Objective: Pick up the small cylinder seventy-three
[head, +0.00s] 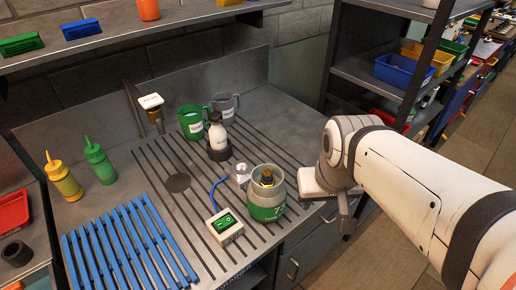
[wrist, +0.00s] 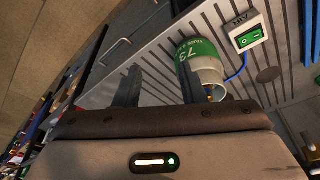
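The small cylinder seventy-three (head: 265,195) is a grey-green canister with a green band and a brass valve on top. It stands upright on the slotted grey bench near its front edge. In the wrist view the cylinder (wrist: 200,62) shows its "73" label, just beyond and beside the right finger. My gripper (wrist: 157,88) is open, with two dark fingers apart and nothing between them. In the head view it is just right of the cylinder, its fingers mostly hidden by the wrist.
A switch box (head: 225,226) with a green rocker and blue cable stands left of the cylinder. A white bottle (head: 218,135), green mug (head: 191,122) and grey mug (head: 225,104) are behind. A blue slatted rack (head: 128,245) lies at left. Shelves (head: 385,75) stand at right.

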